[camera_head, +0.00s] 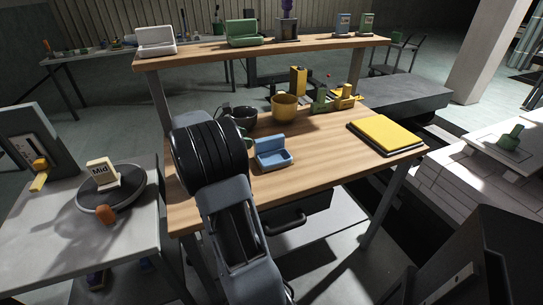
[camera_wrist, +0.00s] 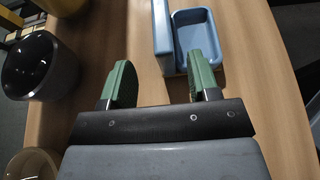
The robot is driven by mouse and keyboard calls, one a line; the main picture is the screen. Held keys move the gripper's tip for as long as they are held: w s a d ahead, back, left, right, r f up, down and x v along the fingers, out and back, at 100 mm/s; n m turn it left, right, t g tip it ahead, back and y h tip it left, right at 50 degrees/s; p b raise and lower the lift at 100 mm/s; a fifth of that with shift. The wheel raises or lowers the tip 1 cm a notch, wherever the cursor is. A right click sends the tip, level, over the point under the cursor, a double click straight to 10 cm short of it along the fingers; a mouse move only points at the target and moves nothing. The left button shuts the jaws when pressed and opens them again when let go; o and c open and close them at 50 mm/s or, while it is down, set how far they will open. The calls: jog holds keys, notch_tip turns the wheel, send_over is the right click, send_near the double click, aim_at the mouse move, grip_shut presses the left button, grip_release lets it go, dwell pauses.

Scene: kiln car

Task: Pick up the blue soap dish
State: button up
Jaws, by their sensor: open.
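The blue soap dish (camera_head: 272,154) stands on the wooden table, just right of my arm in the head view. It has a shallow tray and a raised back wall. In the wrist view the blue soap dish (camera_wrist: 194,36) is at the top, right of centre. My gripper (camera_wrist: 162,72) is open and empty, its two green fingers spread apart. The right finger overlaps the near end of the dish in the picture; I cannot tell whether they touch. The left finger is over bare wood. In the head view my arm hides most of the gripper.
A dark bowl (camera_wrist: 40,66) is left of my gripper. A mustard cup (camera_head: 285,106) stands behind the dish, and a yellow pad (camera_head: 386,136) lies to the right. An upper shelf (camera_head: 262,46) carries a white dish (camera_head: 156,41) and a green dish (camera_head: 247,34). Wood right of the blue dish is clear.

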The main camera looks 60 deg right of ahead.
aim_at(257, 140)
jog(key=shift+b+x, duration=0.7)
jog(key=shift+x, duration=2.1)
jog(key=shift+s+a, duration=0.1)
grip_shut()
